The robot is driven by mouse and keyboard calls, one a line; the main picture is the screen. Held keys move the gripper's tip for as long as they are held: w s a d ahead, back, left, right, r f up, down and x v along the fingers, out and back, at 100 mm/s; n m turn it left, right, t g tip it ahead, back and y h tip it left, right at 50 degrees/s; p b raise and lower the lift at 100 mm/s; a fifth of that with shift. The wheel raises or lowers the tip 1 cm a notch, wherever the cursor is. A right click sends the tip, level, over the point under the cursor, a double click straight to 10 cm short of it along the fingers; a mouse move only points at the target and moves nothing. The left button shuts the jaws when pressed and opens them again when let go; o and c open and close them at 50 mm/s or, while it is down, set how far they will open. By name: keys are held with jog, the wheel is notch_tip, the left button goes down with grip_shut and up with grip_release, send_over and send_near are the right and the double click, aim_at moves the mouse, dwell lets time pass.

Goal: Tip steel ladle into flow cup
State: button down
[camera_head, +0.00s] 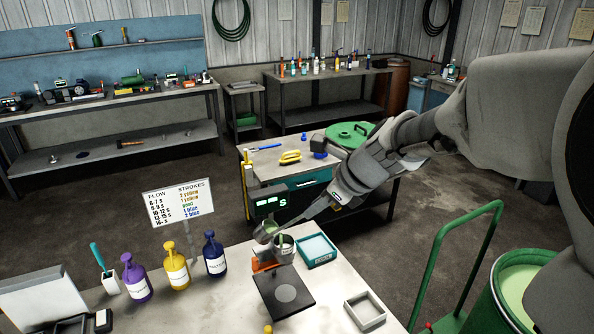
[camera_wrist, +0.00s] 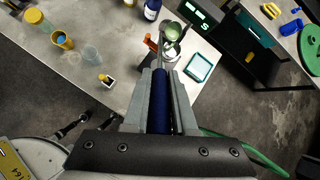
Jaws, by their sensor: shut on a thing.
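The steel ladle (camera_head: 265,232) is in my gripper (camera_head: 338,198), which is shut on its dark blue handle (camera_wrist: 160,100). The ladle's bowl holds pale green liquid and also shows in the wrist view (camera_wrist: 172,31). The bowl is at the rim area of a grey cup (camera_head: 283,252), apparently the flow cup, beside an orange stand (camera_head: 263,266). Green shows at the cup's top. The bowl partly covers the cup in the wrist view. I cannot tell whether bowl and cup touch or whether liquid is flowing.
A teal-rimmed tray (camera_head: 316,250) stands right of the cup. A black plate (camera_head: 284,294) and grey square frame (camera_head: 365,311) lie nearer. Purple, yellow and blue pump bottles (camera_head: 214,254) and a stroke chart (camera_head: 178,202) stand left. An open green drum (camera_head: 510,285) is at right.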

jog(key=shift+s+d+f, duration=0.1)
jog(key=shift+d+f, duration=0.25)
jog(key=shift+d, duration=0.3)
jog(key=shift+s+d+f+t+y+b, duration=0.2)
jog(key=shift+d+f+y+b, duration=0.2)
jog(key=shift+d+b, duration=0.15)
jog(key=shift+s+d+f+t+y+b, duration=0.1)
jog(key=shift+s+d+f+y+b, duration=0.05)
jog(key=shift+d+f+y+b, duration=0.3)
jog(key=s+d+f+m+t+y+b, duration=0.1)
jog(key=d+f+b, duration=0.3)
jog(key=b, duration=0.6)
jog(key=shift+s+d+f+y+b, duration=0.25)
jog(key=shift+d+f+y+b, duration=0.2)
jog(key=shift+y, duration=0.4)
dwell(1.5)
jog(key=shift+s+d+f+t+y+b, duration=0.1)
jog(key=shift+d+f+t+y+b, duration=0.1)
jog(key=shift+f+b, duration=0.3)
jog(key=shift+d+f+t+y+b, duration=0.1)
jog(key=shift+d+f+b, duration=0.05)
jog(key=shift+f+b, duration=0.25)
